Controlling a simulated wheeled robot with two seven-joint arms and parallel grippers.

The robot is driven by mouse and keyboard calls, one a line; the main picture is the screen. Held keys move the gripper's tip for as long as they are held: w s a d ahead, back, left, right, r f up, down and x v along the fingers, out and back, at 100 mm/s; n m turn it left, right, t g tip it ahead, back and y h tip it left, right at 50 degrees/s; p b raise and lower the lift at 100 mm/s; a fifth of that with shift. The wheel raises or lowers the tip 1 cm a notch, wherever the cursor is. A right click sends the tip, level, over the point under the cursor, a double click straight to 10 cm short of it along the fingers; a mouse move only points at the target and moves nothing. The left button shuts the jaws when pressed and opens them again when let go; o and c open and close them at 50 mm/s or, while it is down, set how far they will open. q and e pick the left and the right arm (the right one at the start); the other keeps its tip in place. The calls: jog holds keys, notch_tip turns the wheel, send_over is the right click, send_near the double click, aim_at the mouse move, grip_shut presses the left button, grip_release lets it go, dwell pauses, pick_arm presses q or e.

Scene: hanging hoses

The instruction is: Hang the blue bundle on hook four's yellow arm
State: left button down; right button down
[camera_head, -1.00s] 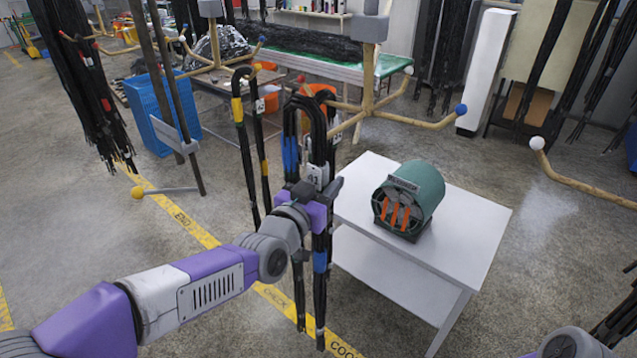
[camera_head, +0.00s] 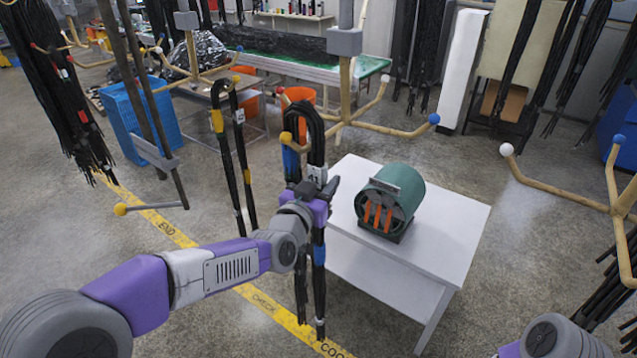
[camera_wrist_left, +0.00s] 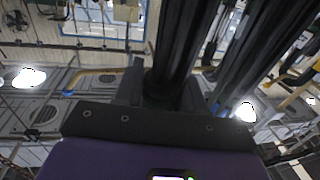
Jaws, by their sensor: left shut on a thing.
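The blue bundle (camera_head: 319,235) is a looped bunch of black hoses with blue bands and a white tag. It hangs upright from my left gripper (camera_head: 320,192), which is shut on it below the tag. Hook four's yellow arm (camera_head: 286,137) is a wooden arm with a yellow tip. The tip shows in front of the left strand, below the top of the loop; the arm seems to run through the loop, but contact is unclear. In the left wrist view, black hoses (camera_wrist_left: 184,45) stand between the fingers. My right gripper is out of view.
A yellow-banded bundle (camera_head: 229,145) hangs just left. A white table (camera_head: 450,235) with a green drum device (camera_head: 400,195) stands to the right. The hook's blue-tipped arm (camera_head: 400,130) extends above it. A white-tipped arm (camera_head: 507,149) reaches in from the right.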

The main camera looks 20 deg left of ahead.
pick_arm(q)
notch_tip(320, 180, down, 6)
jog(key=w+b, duration=0.2)
jog(key=b, duration=0.4)
jog(key=shift+w+d, duration=0.25)
jog(key=shift+d, duration=0.2)
jog(key=shift+f, duration=0.1)
dwell(0.5)
